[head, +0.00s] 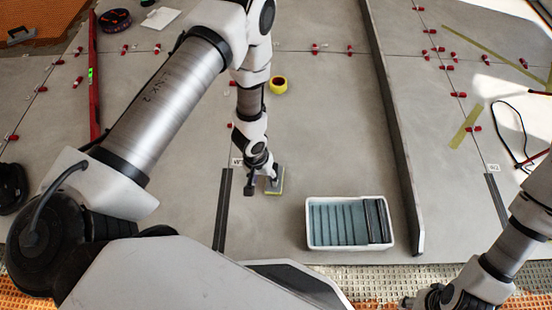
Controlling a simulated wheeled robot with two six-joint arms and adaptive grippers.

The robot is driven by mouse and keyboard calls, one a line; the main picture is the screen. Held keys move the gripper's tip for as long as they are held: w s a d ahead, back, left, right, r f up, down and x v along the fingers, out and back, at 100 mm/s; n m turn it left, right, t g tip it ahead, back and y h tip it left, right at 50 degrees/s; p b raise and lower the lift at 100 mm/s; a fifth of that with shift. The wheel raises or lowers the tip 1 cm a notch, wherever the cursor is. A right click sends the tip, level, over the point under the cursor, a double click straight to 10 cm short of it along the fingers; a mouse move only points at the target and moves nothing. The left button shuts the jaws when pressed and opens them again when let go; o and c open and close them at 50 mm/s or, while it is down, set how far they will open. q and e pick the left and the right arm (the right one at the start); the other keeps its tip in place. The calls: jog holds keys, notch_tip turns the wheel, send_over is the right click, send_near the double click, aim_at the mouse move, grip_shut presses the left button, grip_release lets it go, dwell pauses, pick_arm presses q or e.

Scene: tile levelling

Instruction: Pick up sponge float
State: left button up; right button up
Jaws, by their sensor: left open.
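The sponge float (275,185) lies on the grey tiled floor near the middle of the head view. It looks like a small grey block with a pale yellow edge. My left gripper (262,183) is open and pointing down right at the float, with its fingers around or just over the float's left part. I cannot tell whether the fingers touch it, and they hide some of it. My right arm comes in at the lower right, and its gripper end (410,302) is dark, small and partly cut off by the bottom edge, so its jaws are unclear.
A white wash tub (309,238) with bluish water and dark rollers stands to the right of the float. A dark strip (222,210) lies to its left. A long grey bar (398,140) crosses the floor on the right.

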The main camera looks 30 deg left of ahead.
pick_arm(q)
jog(key=w+a+f+b, duration=0.1)
jog(key=w+f+b, duration=0.3)
jog(key=f+b, duration=0.1)
jog(key=w+a+f+n+y+b, duration=0.1)
jog(key=w+a+f+b, duration=0.1)
jog(key=w+f+b, duration=0.3)
jog(key=w+a+f+t+y+b, duration=0.1)
jog(key=w+f+b, duration=0.3)
jog(key=f, duration=0.4)
jog(key=shift+w+a+b, duration=0.2)
jog(key=shift+w+b, duration=0.2)
jog(key=shift+b, duration=0.15)
jog(key=f+b, duration=0.1)
jog(key=f, duration=0.1)
jog(key=f+b, duration=0.1)
jog(key=f, duration=0.1)
jog(key=w+f+b, duration=0.1)
jog(key=f+b, duration=0.1)
jog(key=f, duration=0.1)
jog(key=shift+w, duration=0.1)
jog(key=shift+r, duration=0.2)
pick_arm(e)
notch_tip(320, 180, down, 23)
jog(key=shift+w, duration=0.25)
pick_arm(q)
grip_shut()
pick_arm(e)
jog(key=shift+f, duration=0.1)
